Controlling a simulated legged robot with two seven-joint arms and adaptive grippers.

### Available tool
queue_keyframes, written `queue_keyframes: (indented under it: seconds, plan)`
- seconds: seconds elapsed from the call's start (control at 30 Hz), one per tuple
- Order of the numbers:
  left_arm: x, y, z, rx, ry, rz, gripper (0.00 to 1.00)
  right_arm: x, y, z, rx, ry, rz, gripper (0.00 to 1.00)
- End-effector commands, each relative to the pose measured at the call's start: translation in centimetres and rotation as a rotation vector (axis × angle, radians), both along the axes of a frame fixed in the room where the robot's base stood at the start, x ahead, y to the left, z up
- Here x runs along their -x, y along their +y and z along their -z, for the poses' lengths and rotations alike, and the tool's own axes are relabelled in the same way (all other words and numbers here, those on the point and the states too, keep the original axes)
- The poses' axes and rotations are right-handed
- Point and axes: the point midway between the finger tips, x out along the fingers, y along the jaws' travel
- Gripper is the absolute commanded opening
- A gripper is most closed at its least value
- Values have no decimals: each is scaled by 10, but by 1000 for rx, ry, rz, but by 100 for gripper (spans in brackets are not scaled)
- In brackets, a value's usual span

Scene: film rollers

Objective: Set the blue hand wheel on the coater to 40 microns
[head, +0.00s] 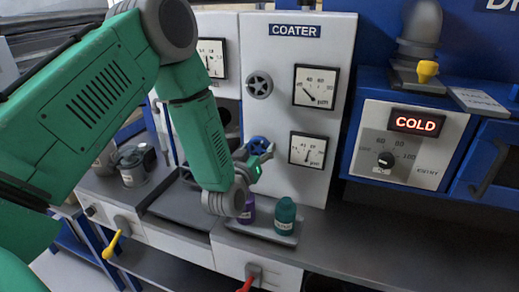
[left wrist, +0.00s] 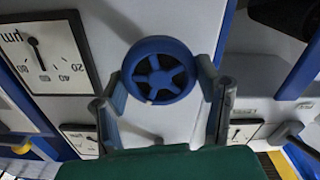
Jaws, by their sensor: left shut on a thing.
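The blue hand wheel (head: 259,146) is on the light front panel of the coater (head: 285,90), below a grey hand wheel (head: 259,85). In the left wrist view, which looks upside down, the blue wheel (left wrist: 160,70) has spokes and fills the space between the fingers of my left gripper (left wrist: 165,90). In the head view my left gripper (head: 262,158) is shut on the wheel and hides part of it. A µm gauge (head: 307,150) sits right of the wheel; it also shows in the left wrist view (left wrist: 45,55). I cannot read its needle exactly. My right gripper is not in view.
An upper µm gauge (head: 316,87) is level with the grey wheel. A teal bottle (head: 285,213) and a purple bottle (head: 248,210) stand on a tray below the wheel. A unit reading COLD (head: 416,122) is at right. Bare dark counter (head: 400,240) lies in front of it.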

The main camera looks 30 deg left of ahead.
Motion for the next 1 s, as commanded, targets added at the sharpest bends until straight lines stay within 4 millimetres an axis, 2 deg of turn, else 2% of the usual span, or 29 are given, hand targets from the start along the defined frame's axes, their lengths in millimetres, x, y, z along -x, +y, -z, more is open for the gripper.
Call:
queue_keyframes:
  seconds: [0.03,0.67,1.0]
  plan:
    - [-2,-5,-2,2,-4,11,29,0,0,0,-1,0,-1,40]
    - [-2,-2,-1,17,-9,5,29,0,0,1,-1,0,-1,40]
    - [-1,0,1,192,-49,0,29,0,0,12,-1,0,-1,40]
